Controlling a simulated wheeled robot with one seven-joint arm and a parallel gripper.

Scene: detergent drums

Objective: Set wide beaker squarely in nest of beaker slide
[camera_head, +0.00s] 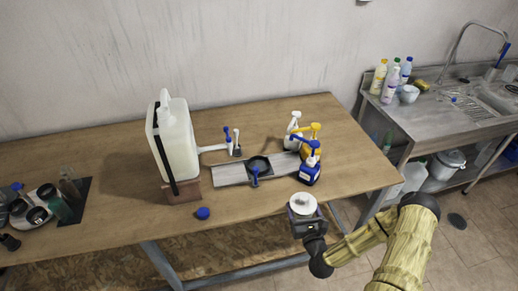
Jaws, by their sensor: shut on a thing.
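The wide beaker (303,203) is a white round vessel seen from above. My gripper (303,218) is shut on it at the table's front edge, to the right and in front of the slide. The beaker looks about level, but its lower part is hidden by the gripper. The beaker slide (231,173) is a long grey plate on the table. A dark round ring, which looks like the nest (259,163), sits near its middle and looks empty. A small blue part (255,176) stands at the ring's front.
A large white drum (177,140) on a brown block (182,190) stands left of the slide. Pump bottles, including a blue one (309,171), crowd its right end. A blue cap (203,213) lies in front. The table (350,165) is clear at right.

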